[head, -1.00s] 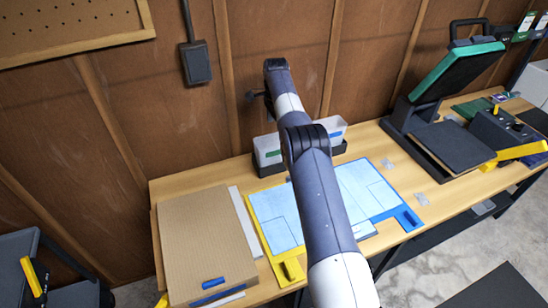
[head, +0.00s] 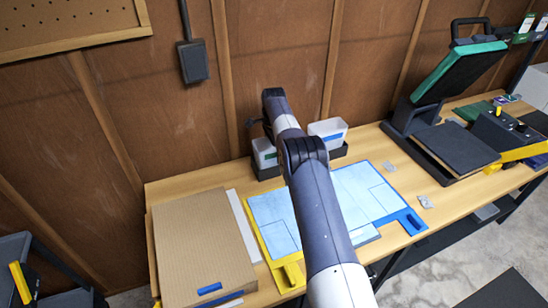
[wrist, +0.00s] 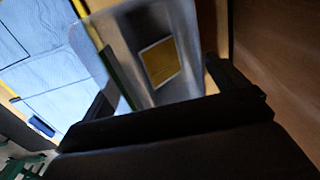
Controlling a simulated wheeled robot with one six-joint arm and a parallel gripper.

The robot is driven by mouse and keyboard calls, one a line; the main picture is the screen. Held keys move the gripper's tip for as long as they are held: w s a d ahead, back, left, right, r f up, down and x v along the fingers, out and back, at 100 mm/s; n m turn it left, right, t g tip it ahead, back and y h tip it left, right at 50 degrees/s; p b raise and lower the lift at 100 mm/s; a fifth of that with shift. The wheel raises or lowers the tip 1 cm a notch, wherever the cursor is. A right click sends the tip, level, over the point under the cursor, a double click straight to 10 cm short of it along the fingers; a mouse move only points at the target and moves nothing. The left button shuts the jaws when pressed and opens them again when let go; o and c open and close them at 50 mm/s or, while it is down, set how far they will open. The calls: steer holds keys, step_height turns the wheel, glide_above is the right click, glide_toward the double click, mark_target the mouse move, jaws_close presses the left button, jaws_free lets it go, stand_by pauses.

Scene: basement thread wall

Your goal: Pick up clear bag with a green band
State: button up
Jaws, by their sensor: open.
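My gripper (wrist: 168,92) is open in the wrist view, its two dark fingers on either side of a translucent, pale container (wrist: 115,30). The container shows a yellow square and a dark green strip along its left side. I cannot tell whether the fingers touch it. In the head view my gripper is hidden behind my arm, near the back of the bench. Two small clear bags (head: 389,167) (head: 425,202) lie on the bench right of the blue mat; their band colours are too small to tell. I cannot make out a green-banded bag for certain.
A blue-and-yellow-edged mat (head: 372,190), a cardboard sheet (head: 200,245) and a green-topped press (head: 455,75) occupy the bench.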

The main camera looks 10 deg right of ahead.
steer(key=shift+f, duration=0.25)
steer(key=c, duration=1.1)
steer(key=shift+r, duration=0.1)
